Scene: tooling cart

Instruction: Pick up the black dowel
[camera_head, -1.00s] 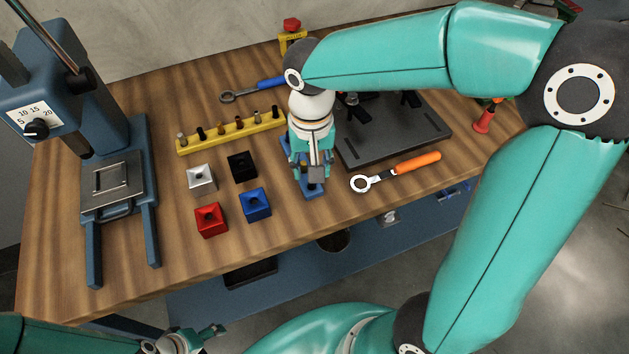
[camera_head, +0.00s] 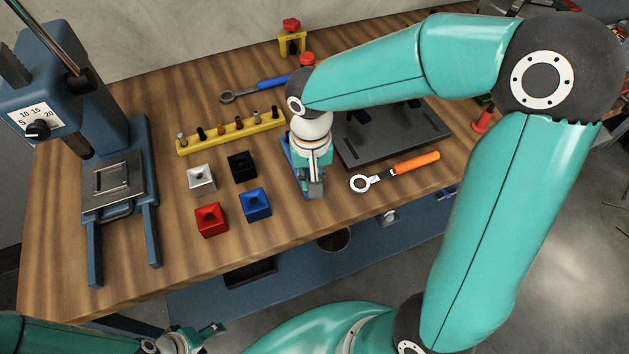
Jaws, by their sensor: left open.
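A yellow rack (camera_head: 232,136) on the wooden bench holds a row of several small upright pegs in different colours. A black dowel (camera_head: 202,134) stands in it near the left end, and another dark peg (camera_head: 274,112) stands at the right end. My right gripper (camera_head: 316,190) points down over a blue fixture right of the rack, apart from the pegs; its fingertips are too hidden to tell their state. My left gripper (camera_head: 212,331) is open at the lower left, below the bench's front edge and far from the rack.
White (camera_head: 202,179), black (camera_head: 242,166), red (camera_head: 211,220) and blue (camera_head: 255,204) blocks stand before the rack. A blue press (camera_head: 118,140) is at left. An orange-handled wrench (camera_head: 410,164) and dark plate (camera_head: 400,140) lie at right. A blue-handled wrench (camera_head: 240,94) lies behind the rack.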

